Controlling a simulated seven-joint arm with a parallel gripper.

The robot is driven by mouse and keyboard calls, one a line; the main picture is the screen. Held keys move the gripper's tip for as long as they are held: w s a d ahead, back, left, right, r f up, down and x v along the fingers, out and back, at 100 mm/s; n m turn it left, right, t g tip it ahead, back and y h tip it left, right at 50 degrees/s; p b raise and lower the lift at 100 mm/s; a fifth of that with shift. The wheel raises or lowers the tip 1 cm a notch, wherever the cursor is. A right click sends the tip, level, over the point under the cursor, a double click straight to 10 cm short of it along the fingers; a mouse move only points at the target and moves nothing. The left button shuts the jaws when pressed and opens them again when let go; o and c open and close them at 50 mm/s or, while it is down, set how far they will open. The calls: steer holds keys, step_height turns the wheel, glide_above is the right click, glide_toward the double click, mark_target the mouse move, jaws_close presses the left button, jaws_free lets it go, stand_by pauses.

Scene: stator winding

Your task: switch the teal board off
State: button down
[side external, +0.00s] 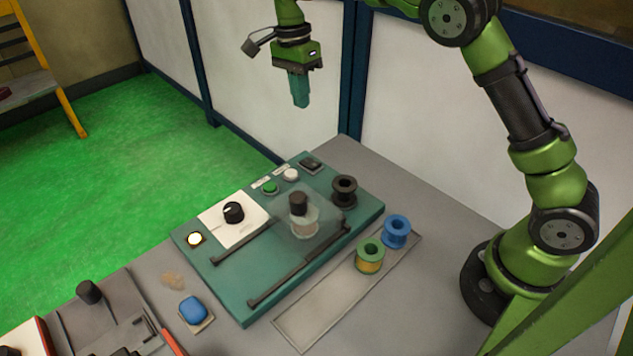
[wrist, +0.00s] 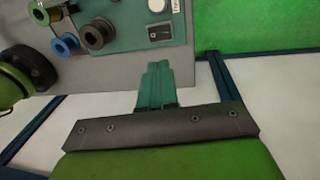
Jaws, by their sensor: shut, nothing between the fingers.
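The teal board (side external: 235,307) lies on the grey table in the side external view. A black rocker switch (side external: 311,164) sits at its far corner, and it also shows in the wrist view (wrist: 159,33). A lit lamp (side external: 194,239) glows pale yellow near the board's left corner. A black knob (side external: 233,212) sits on a white plate, and a green button (side external: 270,187) and a white button (side external: 291,175) are near the switch. My gripper (side external: 300,103) is shut and empty, high above the far end of the board. Its teal fingers also show in the wrist view (wrist: 158,66).
A clear cover (side external: 322,220) stands over the board's middle with a dark-topped part. A black spool (side external: 344,190) is on the board's right. Blue (side external: 396,231) and green (side external: 369,257) spools stand in a tray (side external: 300,325). A blue item (side external: 193,310) lies left.

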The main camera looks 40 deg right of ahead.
mark_target(314, 164)
steer(key=shift+s+r, duration=0.15)
steer(key=shift+s, duration=0.4)
steer(key=f, duration=0.4)
steer(key=s+f, duration=0.1)
steer(key=f, duration=0.4)
steer(key=s+f, duration=0.1)
steer(key=f, duration=0.4)
